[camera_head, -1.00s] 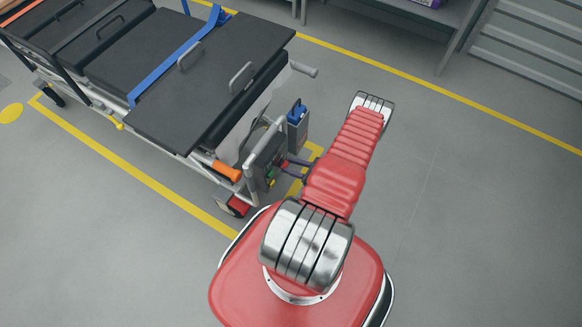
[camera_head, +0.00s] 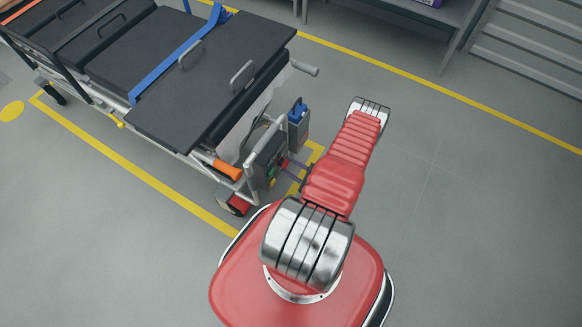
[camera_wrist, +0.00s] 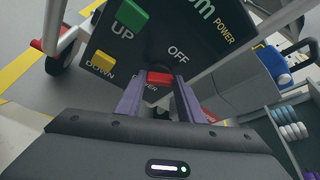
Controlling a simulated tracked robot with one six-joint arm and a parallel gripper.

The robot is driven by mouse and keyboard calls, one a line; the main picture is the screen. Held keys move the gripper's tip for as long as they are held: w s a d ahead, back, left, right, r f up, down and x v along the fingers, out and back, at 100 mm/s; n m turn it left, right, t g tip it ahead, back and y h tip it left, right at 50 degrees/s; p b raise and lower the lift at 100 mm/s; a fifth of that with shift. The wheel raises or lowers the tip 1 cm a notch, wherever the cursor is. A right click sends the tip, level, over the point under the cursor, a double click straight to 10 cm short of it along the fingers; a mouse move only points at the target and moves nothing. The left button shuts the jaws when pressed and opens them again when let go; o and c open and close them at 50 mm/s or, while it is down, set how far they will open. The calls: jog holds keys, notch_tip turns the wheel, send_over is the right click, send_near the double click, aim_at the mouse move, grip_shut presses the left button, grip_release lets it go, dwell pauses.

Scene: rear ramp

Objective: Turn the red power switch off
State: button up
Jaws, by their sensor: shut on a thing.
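The red power switch (camera_wrist: 160,78) is a small red block on a dark control panel (camera_wrist: 95,45), seen in the wrist view. My arm hides most of my gripper there.
A green UP button (camera_wrist: 131,14) and a yellow DOWN button (camera_wrist: 103,62) are left of the switch. An orange handle (camera_head: 227,170) and a blue-topped box (camera_head: 298,114) flank the panel. Open floor (camera_head: 470,200) lies to the right.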

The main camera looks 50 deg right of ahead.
jog(key=n, duration=0.1)
jog(key=n+t+h, duration=0.1)
jog(key=n, duration=0.1)
jog(key=a+f+n+h, duration=0.1)
jog(key=shift+n, duration=0.3)
jog(key=n, duration=0.1)
jog(key=n+t+h, duration=0.1)
jog(key=n+t, duration=0.1)
jog(key=n, duration=0.1)
jog(key=shift+a+f, duration=0.2)
jog(key=shift+f, duration=0.1)
jog(key=shift+n, duration=0.3)
jog(key=o, duration=1.1)
jog(key=shift+d+r, duration=0.1)
jog(key=shift+d, duration=0.05)
jog(key=shift+c, duration=0.2)
